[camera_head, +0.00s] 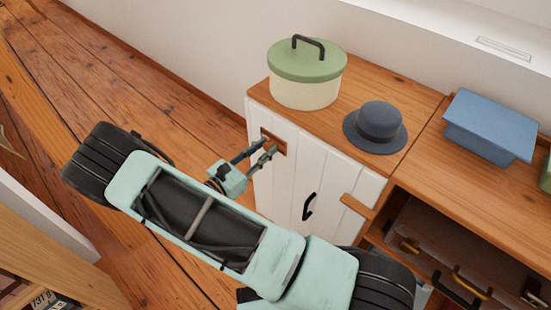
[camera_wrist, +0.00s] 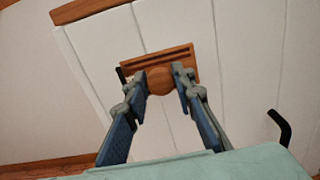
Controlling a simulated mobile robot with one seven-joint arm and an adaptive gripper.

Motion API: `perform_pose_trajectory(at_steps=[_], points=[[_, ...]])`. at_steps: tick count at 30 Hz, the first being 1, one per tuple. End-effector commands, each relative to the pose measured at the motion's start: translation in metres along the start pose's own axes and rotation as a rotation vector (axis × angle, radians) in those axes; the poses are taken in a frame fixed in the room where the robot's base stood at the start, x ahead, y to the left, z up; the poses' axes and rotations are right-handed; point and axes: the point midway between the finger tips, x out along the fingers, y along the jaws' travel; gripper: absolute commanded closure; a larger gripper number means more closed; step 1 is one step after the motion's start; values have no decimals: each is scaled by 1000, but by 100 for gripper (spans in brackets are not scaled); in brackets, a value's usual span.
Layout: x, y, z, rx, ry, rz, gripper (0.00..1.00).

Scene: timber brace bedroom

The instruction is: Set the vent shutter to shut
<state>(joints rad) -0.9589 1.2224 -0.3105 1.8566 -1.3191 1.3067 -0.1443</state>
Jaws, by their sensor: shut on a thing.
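The vent shutter (camera_wrist: 150,58) is a small brown wooden plate on the white plank front of a cabinet. A dark slit runs along its upper part in the wrist view, and a round wooden knob (camera_wrist: 160,81) sits at its lower middle. The plate also shows in the head view (camera_head: 279,146), partly behind my fingers. My gripper (camera_head: 265,148) reaches the cabinet front from the left. In the wrist view its fingers (camera_wrist: 160,77) stand on either side of the knob, shut on it. Finger contact is hard to make out in the picture.
The white cabinet (camera_head: 286,185) has a black handle (camera_head: 308,206) low on its front. A green-lidded pot (camera_head: 305,88) and a grey hat (camera_head: 376,126) stand on top. A blue bin (camera_head: 490,125) and a suitcase (camera_head: 440,245) are at right. Wooden floor (camera_head: 110,85) lies open at left.

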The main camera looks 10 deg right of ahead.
Motion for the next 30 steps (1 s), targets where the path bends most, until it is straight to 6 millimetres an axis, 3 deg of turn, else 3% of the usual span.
perform_pose_trajectory(at_steps=[4, 13, 14, 18, 30], points=[[0, 14, -1, 1, 2, 0, 100], [0, 14, 0, -1, 3, 0, 100], [0, 14, 0, -1, 3, 0, 74], [0, 14, 0, -1, 2, 0, 59], [-10, 14, 0, 0, 2, 1, 59]])
